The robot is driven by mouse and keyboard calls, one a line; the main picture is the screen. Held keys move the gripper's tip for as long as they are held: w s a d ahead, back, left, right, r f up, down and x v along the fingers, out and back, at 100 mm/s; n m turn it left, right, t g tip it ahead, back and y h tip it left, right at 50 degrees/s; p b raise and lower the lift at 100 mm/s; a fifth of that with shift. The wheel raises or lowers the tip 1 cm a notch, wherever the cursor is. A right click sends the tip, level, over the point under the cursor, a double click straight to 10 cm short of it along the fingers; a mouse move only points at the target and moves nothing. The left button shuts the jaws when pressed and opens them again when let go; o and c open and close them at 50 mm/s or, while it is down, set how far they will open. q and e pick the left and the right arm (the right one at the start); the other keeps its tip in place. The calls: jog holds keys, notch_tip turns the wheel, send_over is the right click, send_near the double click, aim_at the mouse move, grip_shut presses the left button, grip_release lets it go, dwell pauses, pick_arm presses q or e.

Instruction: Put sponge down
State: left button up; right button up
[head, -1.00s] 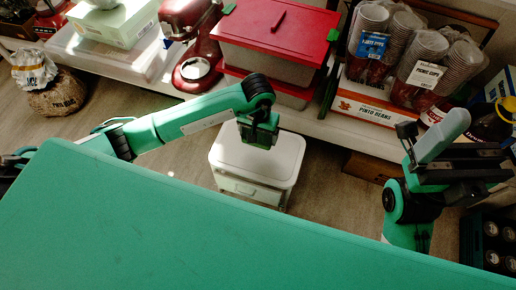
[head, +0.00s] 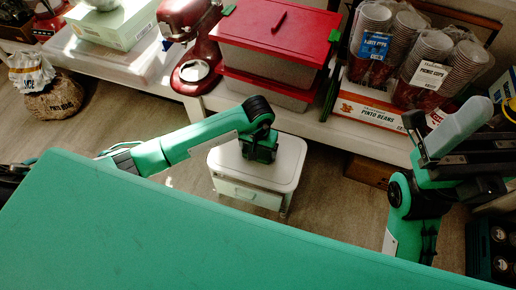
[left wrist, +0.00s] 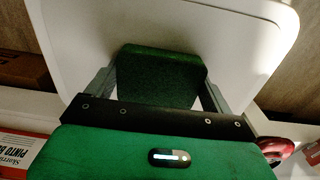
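A dark green sponge (left wrist: 160,75) sits between the two grey fingers of my left gripper (left wrist: 160,85) in the left wrist view, and both fingers appear to touch its sides. The white lid (left wrist: 245,40) of a small white bin lies right behind the sponge; I cannot tell whether they touch. In the head view my left gripper (head: 261,150) points down over the far part of the bin's lid (head: 230,160), and my wrist mostly hides the sponge. My right gripper (head: 462,135) is raised at the right; its finger opening is unclear.
A low white shelf (head: 350,138) runs behind the bin, carrying a red-lidded container (head: 275,35), a red mixer (head: 195,60) and a pinto beans box (head: 372,113) with bagged cups. A sack (head: 52,98) stands at the left. Floor (head: 335,205) beside the bin is clear.

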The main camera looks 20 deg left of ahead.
pick_arm(q)
jog(key=shift+o, duration=1.4)
